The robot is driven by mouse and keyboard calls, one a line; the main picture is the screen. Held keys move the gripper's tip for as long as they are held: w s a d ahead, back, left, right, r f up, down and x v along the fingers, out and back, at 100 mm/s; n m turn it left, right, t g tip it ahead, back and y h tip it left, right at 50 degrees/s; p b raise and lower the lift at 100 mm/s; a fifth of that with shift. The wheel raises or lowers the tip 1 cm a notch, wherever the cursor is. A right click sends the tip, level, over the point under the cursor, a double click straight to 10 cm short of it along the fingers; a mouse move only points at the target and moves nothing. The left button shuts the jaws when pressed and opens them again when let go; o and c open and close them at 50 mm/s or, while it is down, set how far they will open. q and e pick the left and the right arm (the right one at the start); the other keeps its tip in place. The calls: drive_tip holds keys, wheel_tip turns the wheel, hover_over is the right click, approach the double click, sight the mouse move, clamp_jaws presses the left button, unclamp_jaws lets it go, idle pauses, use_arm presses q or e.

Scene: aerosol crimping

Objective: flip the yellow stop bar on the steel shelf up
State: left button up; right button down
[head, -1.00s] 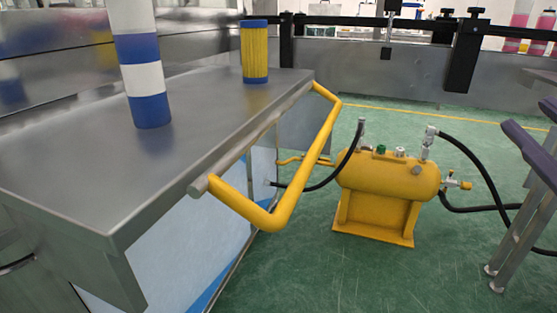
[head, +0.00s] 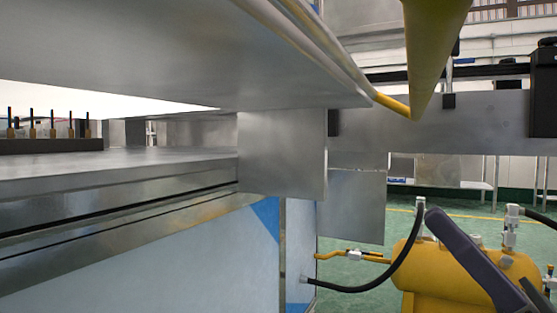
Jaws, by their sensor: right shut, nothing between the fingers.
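The yellow stop bar (head: 435,55) crosses the top right of the head view, partly cut off by the frame. It sticks out beyond the edge of the steel shelf (head: 200,55), whose underside shows; its exact tilt is hard to tell. The bar's far side arm (head: 391,104) joins near the shelf's far corner. My right gripper (head: 446,236) shows as a dark finger piece at the lower right, shut and empty, below the bar in the picture and apart from it. My left gripper is not in view.
A yellow tank (head: 412,272) with black hoses (head: 385,272) stands on the green floor behind my right gripper. A lower steel surface (head: 130,162) lies under the shelf at left. A grey panel (head: 283,150) hangs below the shelf's far end. Space directly under the bar looks clear.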

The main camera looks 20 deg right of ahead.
drive_tip(key=shift+s+h, duration=0.1)
drive_tip(key=shift+h, duration=0.2)
wheel_tip(320, 180, up, 9)
drive_tip(key=w+a+p, duration=0.1)
drive_tip(key=w+a, duration=0.1)
drive_tip(key=shift+w+a, duration=0.15)
drive_tip(key=shift+w, duration=0.2)
idle(0.4)
